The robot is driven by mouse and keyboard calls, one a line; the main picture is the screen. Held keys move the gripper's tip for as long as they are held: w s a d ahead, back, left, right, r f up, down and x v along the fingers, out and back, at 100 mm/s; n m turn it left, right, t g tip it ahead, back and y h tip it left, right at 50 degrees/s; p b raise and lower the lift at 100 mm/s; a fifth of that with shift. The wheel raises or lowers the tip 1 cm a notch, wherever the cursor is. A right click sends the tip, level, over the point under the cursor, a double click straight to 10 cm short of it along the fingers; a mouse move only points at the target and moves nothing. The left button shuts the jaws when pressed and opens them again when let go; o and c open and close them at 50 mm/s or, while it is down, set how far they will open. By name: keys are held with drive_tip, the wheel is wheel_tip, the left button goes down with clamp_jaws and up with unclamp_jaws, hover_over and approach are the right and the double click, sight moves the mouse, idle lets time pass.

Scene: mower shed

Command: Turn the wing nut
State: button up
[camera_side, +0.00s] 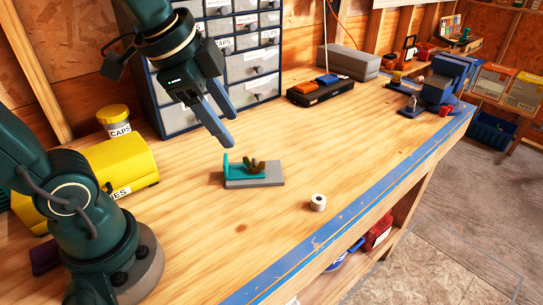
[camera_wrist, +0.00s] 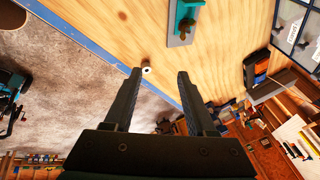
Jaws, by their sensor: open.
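The wing nut (camera_side: 254,164) is brownish and sits on a teal bracket (camera_side: 232,168) fixed to a grey base plate (camera_side: 263,180) on the wooden bench. In the wrist view the wing nut (camera_wrist: 185,28) shows at the top, on the bracket. My gripper (camera_side: 224,128) is open and empty, above and to the left of the wing nut in the side view, apart from it. In the wrist view my gripper (camera_wrist: 160,73) has its two fingers spread, with nothing between them.
A small white roll (camera_side: 318,202) stands right of the base plate, near the blue front edge (camera_side: 350,228). A yellow box (camera_side: 122,163) and a drawer cabinet (camera_side: 245,62) stand at left and back. A blue vise (camera_side: 445,80) is far right. Bench around the plate is clear.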

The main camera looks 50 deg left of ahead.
drive_tip(key=s+d+f+n, duration=0.1)
drive_tip(key=s+f+n, duration=0.4)
drive_tip(key=n, duration=0.4)
wheel_tip(320, 180, up, 6)
drive_tip(key=w+n+h, duration=0.1)
drive_tip(key=w+n, duration=0.2)
drive_tip(key=n, duration=0.2)
drive_tip(key=n+g+h, duration=0.2)
drive_tip(key=n+g, duration=0.2)
drive_tip(key=n, duration=0.5)
hover_over(253, 159)
drive_tip(key=d, duration=0.2)
wheel_tip(253, 159, down, 6)
drive_tip(key=shift+n+g+h, duration=0.7)
drive_tip(key=shift+g+h, duration=0.1)
drive_tip(key=a+f, duration=0.1)
drive_tip(key=f, duration=0.1)
drive_tip(key=a+f, duration=0.1)
drive_tip(key=f, duration=0.1)
drive_tip(key=a+f, duration=0.2)
drive_tip(key=f, duration=0.1)
drive_tip(key=shift+w, duration=0.4)
drive_tip(key=shift+s+a+f, duration=0.1)
drive_tip(key=shift+s+f, duration=0.1)
drive_tip(key=shift+f, duration=0.4)
drive_tip(key=shift+x, duration=2.2)
